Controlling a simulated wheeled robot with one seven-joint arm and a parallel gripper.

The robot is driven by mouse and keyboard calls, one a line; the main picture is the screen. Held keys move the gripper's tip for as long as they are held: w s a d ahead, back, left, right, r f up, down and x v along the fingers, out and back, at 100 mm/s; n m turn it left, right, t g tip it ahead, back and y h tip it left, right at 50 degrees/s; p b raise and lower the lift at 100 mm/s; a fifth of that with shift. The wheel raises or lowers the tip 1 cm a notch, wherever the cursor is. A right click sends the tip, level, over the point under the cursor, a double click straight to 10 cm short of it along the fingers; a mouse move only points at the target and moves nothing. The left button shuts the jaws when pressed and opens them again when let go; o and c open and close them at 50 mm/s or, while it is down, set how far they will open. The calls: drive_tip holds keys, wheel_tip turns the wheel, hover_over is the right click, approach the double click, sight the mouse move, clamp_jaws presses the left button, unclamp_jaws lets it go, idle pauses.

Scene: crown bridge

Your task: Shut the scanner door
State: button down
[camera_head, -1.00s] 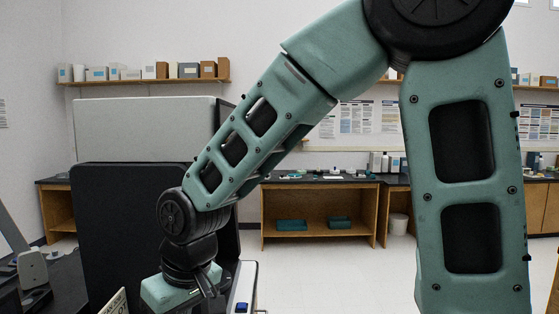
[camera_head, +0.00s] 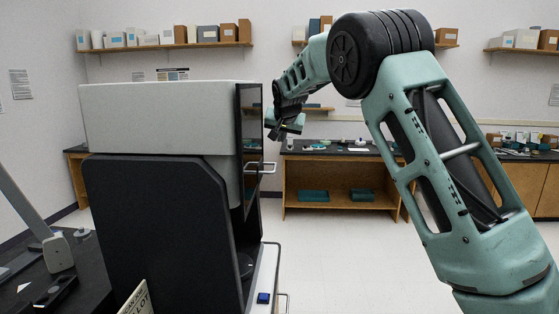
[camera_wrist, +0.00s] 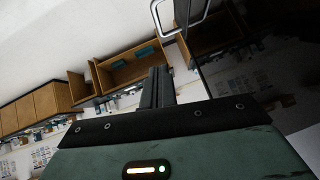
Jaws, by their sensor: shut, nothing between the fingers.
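The scanner (camera_head: 160,118) is a large white and black box at the left in the head view. Its dark glassy door (camera_head: 250,125) is seen nearly edge-on on the right-hand face, with a metal handle (camera_head: 262,168) at its lower part. Below the door, a dark opening seems to show the scanner's inside. My gripper (camera_head: 273,132) is above the handle and close to the door face, apart from the handle. In the wrist view, the fingers (camera_wrist: 158,86) are shut and empty. The handle (camera_wrist: 172,15) shows at the top and the dark door panel (camera_wrist: 245,75) at the right.
A black bench (camera_head: 75,265) with small devices stands at the left. A blue item (camera_head: 263,298) lies on a pale ledge by the scanner. A wooden lab bench (camera_head: 340,190) stands behind, and open floor (camera_head: 350,265) lies to the right of the scanner.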

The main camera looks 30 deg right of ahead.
drive_tip(key=p+x, duration=0.2)
drive_tip(key=x, duration=0.2)
drive_tip(key=p+x, duration=0.2)
drive_tip(key=x, duration=0.2)
drive_tip(key=a+f+p+x, duration=0.1)
drive_tip(key=p+x, duration=0.1)
drive_tip(key=x, duration=0.2)
drive_tip(key=shift+s+f+p, duration=0.15)
drive_tip(key=shift+s+p, duration=0.15)
drive_tip(key=shift+p, duration=0.05)
drive_tip(key=shift+a+f, duration=0.1)
drive_tip(key=shift+f, duration=0.35)
